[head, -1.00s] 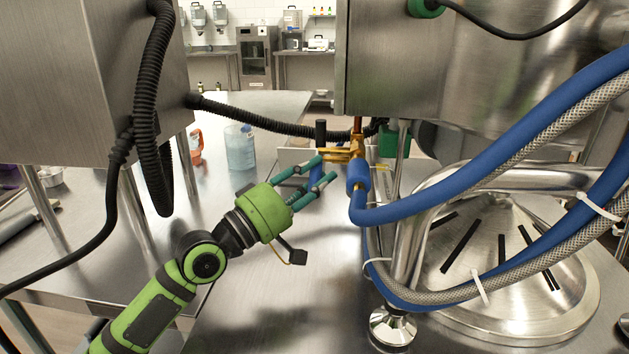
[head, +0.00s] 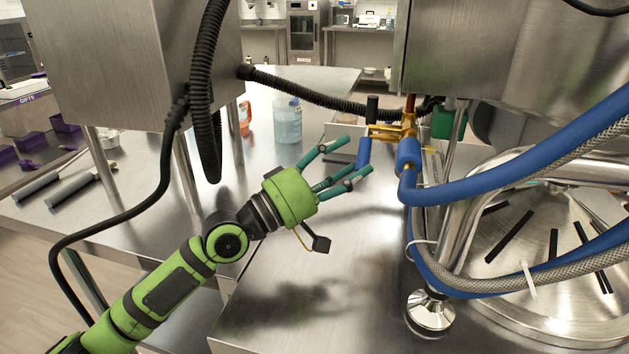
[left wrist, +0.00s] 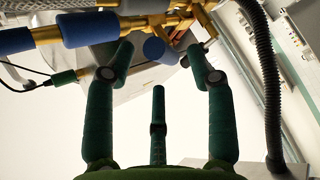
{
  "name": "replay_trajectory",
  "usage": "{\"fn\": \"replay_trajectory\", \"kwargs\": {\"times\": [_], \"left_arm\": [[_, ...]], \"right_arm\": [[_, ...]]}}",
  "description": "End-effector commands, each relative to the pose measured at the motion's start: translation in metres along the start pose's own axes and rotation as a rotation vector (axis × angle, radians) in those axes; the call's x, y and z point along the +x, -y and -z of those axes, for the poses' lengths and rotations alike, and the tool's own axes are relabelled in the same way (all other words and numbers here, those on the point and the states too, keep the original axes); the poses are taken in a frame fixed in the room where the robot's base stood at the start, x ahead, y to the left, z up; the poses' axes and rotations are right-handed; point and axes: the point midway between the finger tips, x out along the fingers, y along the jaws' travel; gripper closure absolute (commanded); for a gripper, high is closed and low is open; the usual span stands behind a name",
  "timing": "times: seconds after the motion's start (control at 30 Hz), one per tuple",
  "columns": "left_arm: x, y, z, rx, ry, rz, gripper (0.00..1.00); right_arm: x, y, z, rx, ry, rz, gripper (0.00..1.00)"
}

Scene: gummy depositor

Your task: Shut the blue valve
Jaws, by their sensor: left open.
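The blue valve is part of a brass fitting (head: 408,126) below the steel hopper. Its blue handle (head: 363,153) hangs down at the left, and a black handle (head: 372,108) stands upright beside it. My left gripper (head: 355,159) is open, its green fingers pointing at the blue handle from the lower left. In the left wrist view, the blue handle's round end (left wrist: 154,49) shows between the spread fingertips (left wrist: 160,58), with nothing gripped. I cannot tell whether a finger touches it. My right gripper is not in view.
A blue hose (head: 480,186) and a braided hose curve right of the valve. A black corrugated hose (head: 310,98) crosses behind. A steel leg and foot (head: 431,312) stand below. A clear jar (head: 287,120) stands on the steel table; the table (head: 320,270) under the gripper is clear.

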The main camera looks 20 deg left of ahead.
Motion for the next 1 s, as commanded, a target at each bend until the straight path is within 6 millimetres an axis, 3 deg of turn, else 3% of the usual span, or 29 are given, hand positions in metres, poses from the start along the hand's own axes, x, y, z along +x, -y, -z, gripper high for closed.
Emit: {"fn": "replay_trajectory", "kwargs": {"times": [0.1,0.5,0.97,1.0], "left_arm": [[-0.024,0.002,-0.001,0.003,0.003,0.008,0.45],[-0.071,0.001,-0.001,-0.006,0.0,0.003,0.45],[-0.082,-0.001,0.0,0.001,0.0,-0.001,0.45],[-0.082,-0.001,0.0,0.0,0.0,-0.001,0.53]], "right_arm": [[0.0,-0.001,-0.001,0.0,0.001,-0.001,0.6],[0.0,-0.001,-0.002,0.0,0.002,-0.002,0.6],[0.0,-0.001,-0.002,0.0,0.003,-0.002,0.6],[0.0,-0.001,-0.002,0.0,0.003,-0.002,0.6]]}}
